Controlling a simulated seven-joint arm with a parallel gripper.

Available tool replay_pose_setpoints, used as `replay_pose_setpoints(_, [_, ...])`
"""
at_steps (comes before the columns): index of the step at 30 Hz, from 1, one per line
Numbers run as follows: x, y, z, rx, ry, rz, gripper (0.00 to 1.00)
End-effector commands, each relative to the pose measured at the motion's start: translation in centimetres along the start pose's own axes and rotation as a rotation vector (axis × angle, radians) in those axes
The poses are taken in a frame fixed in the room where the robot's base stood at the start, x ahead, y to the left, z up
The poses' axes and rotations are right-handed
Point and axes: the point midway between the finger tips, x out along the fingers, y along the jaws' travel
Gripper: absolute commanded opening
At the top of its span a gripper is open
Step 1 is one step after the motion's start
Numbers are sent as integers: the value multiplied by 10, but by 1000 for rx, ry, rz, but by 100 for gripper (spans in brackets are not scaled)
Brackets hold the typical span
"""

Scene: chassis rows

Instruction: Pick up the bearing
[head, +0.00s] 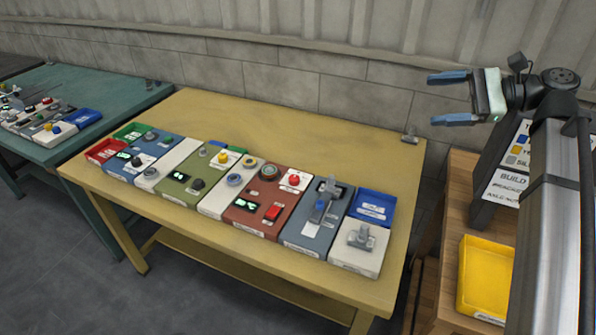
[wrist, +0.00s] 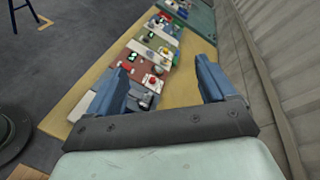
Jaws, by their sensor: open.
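A yellow workbench (head: 300,120) carries a row of coloured panels. Ring-shaped parts lie on them: a grey-blue ring (head: 234,179) on a white panel, another ring (head: 150,173) further left, and a dark round part (head: 269,172) on the red-brown panel (head: 250,208). I cannot tell for certain which is the bearing. My gripper (head: 432,99) is open and empty, raised to the right of the bench, well apart from the panels. In the wrist view its two blue fingers (wrist: 160,66) are spread, with the panel row beyond them.
Blue tray (head: 374,207) and grey fitting (head: 361,237) are at the row's right end. A lever part (head: 326,202) stands up beside them. A yellow bin (head: 484,278) sits on a wooden stand at right. The bench's back strip is mostly clear; a wall rises behind.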

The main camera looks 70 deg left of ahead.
Motion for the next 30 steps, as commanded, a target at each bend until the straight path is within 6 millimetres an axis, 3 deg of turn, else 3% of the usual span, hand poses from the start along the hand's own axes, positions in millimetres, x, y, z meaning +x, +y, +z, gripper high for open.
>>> replay_pose_setpoints(1, [26,7,10,-35,-4,38,84])
replay_pose_setpoints(9, [135,41,55,-225,-25,215,84])
replay_pose_setpoints(21, [268,104,115,-526,-70,470,84])
replay_pose_setpoints(26, [312,118,121,-646,-65,573,84])
replay_pose_setpoints(30, [356,109,103,-762,-24,686,84])
